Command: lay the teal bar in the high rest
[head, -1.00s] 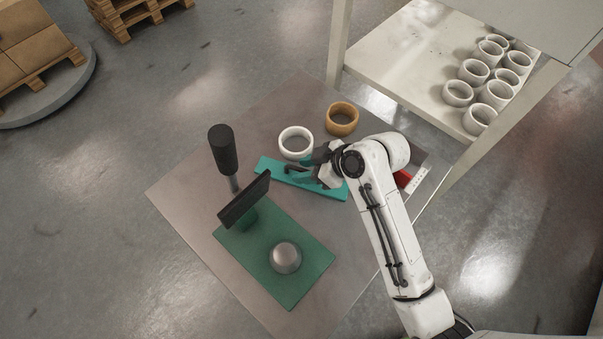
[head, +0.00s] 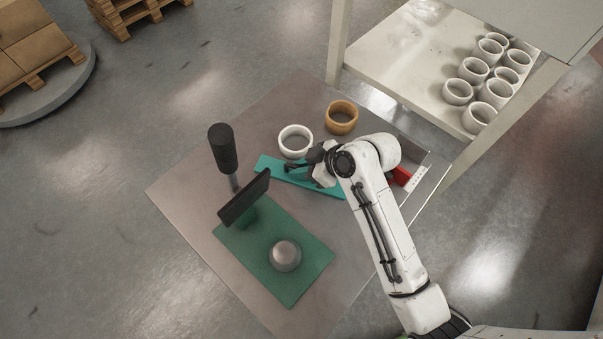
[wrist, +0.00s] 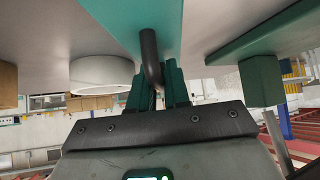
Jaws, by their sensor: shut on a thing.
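The teal bar (head: 271,165) is a long flat strip above or on the table beside the white ring; I cannot tell whether it touches the tabletop. My gripper (head: 303,166) is over its middle, and the arm hides part of the bar. In the wrist view the teal bar (wrist: 112,16) fills the top middle, and its bent black handle (wrist: 150,58) reaches down to the fingers. My gripper (wrist: 157,92) is shut on that handle. I cannot tell which thing is the high rest.
A white ring (head: 282,149) stands close behind the bar, an orange ring (head: 341,130) beyond it. A green plate (head: 300,283) carries a steel dome (head: 286,255); a black tilted panel (head: 244,201) and black-topped post (head: 223,150) stand nearby. A red part (head: 402,174) is right. The table's left is clear.

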